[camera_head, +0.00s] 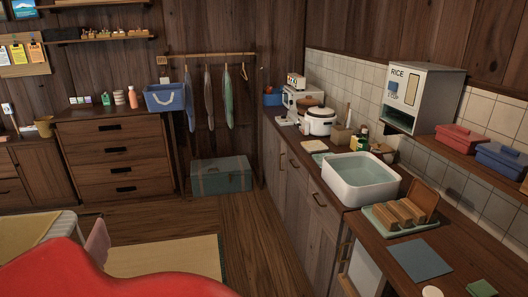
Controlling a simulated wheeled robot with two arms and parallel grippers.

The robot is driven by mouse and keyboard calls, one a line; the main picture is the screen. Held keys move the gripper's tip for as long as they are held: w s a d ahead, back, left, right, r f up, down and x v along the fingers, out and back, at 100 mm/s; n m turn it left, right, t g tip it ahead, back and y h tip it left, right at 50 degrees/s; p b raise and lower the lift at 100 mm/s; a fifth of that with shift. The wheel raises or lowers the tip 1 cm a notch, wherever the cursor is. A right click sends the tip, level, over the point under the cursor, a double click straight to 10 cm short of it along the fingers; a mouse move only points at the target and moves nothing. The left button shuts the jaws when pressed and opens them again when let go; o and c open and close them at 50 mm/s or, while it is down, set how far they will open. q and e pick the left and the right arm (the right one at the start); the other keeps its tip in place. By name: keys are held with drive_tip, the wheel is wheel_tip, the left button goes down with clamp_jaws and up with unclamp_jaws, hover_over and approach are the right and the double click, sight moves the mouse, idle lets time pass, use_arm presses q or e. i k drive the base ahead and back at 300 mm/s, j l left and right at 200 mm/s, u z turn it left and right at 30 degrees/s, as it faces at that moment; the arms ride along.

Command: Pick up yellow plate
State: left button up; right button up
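I cannot make out a yellow plate anywhere in the head view. Neither of my grippers is in view. A pale flat item (314,146) lies on the counter left of the sink, too small to tell what it is. A small white round thing (432,291) is cut off by the bottom edge.
A wooden counter (379,254) runs along the right wall, with a white sink basin (357,196), a tray of wooden blocks (373,214), a rice dispenser (421,98) and a rice cooker (319,122). A large red surface (120,272) fills the lower left. Wooden floor (245,225) is clear in the middle.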

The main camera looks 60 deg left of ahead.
sight(312, 146)
drive_tip(key=i+j+u, duration=0.15)
drive_tip(key=j+u, duration=0.15)
drive_tip(key=u, duration=0.15)
drive_tip(key=i+j+u, duration=0.25)
drive_tip(key=u, duration=0.2)
drive_tip(key=i+j+u, duration=0.15)
drive_tip(key=u, duration=0.3)
drive_tip(key=i+z, duration=0.15)
drive_tip(key=z, duration=0.5)
drive_tip(key=i+j+z, duration=0.15)
drive_tip(key=j+z, duration=0.15)
drive_tip(key=i+j+z, duration=0.1)
drive_tip(key=j+z, duration=0.2)
drive_tip(key=j, duration=0.25)
drive_tip(key=j+z, duration=0.3)
drive_tip(key=i+j, duration=0.05)
drive_tip(key=j, duration=0.05)
